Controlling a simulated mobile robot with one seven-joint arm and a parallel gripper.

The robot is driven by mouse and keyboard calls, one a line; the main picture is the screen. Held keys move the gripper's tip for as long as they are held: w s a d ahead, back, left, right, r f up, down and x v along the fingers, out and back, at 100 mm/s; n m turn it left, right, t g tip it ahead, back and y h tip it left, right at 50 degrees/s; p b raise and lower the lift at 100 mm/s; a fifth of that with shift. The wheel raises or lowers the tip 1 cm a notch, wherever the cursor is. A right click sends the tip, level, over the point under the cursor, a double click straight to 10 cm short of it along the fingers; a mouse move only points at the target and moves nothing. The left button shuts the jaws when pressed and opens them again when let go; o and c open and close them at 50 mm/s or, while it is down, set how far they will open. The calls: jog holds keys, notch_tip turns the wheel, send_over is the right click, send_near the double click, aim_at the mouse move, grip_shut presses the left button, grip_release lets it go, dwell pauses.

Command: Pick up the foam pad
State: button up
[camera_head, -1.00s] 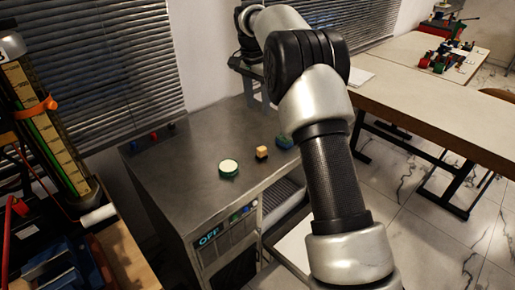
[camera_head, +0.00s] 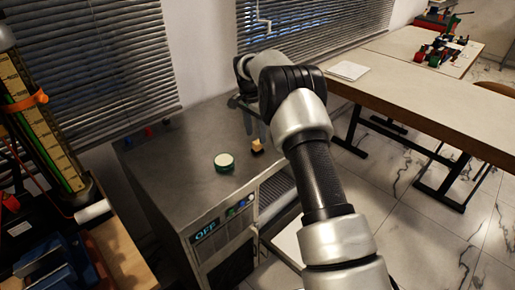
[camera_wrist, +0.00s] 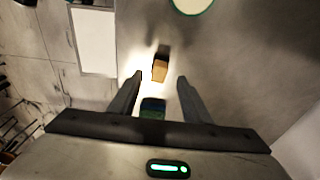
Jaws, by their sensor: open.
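My gripper (camera_wrist: 160,78) is open and empty, pointing down over the grey cabinet top. The tan block also shows in the head view (camera_head: 257,144), close to my gripper's fingers (camera_head: 258,122). I cannot tell for sure which of these is the foam pad. The blue-green object is hidden behind my arm in the head view.
A round white-topped tin with a green rim (camera_head: 224,162) stands left of the tan block. The grey cabinet top (camera_head: 185,165) is otherwise mostly clear. A gauge column (camera_head: 40,120) stands at left. A long table (camera_head: 410,85) runs at right.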

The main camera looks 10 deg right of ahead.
aim_at(258, 141)
jog(key=f, duration=0.5)
jog(key=shift+w+d+f, duration=0.1)
jog(key=shift+w+d, duration=0.1)
jog(key=shift+d, duration=0.2)
jog(key=c, duration=1)
notch_tip(258, 141, up, 10)
jog(key=shift+r, duration=0.1)
jog(key=shift+c, duration=0.2)
jog(key=o, duration=0.5)
jog(key=shift+c, duration=0.2)
jog(key=c, duration=0.4)
